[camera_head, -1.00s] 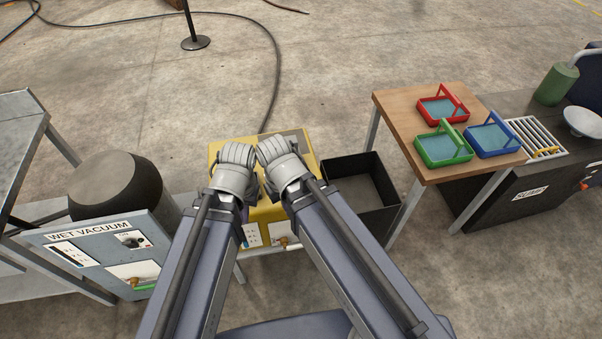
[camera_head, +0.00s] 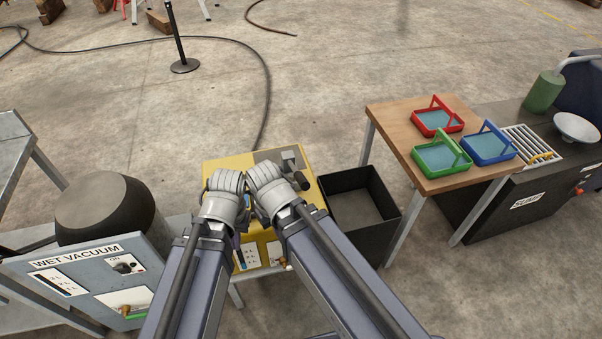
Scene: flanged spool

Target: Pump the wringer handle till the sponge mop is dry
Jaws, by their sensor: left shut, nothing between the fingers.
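A yellow box-shaped unit (camera_head: 217,164) stands below my two arms. On its top right is a grey bracket with a dark, handle-like bar (camera_head: 298,176); I cannot tell whether it is the wringer handle. I make out no sponge mop; my arms hide much of the unit. My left gripper (camera_head: 226,182) is shut and empty over the unit's left part. My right gripper (camera_head: 264,176) is beside it, left of the dark bar. Its fingers are too hidden to read.
A black open bin (camera_head: 388,188) stands right of the unit. A wooden table (camera_head: 400,127) holds red (camera_head: 437,118), green (camera_head: 442,155) and blue trays (camera_head: 489,145). A dark sump (camera_head: 545,190) is beyond. A wet vacuum (camera_head: 75,255) is at left. A cable (camera_head: 268,95) crosses the floor.

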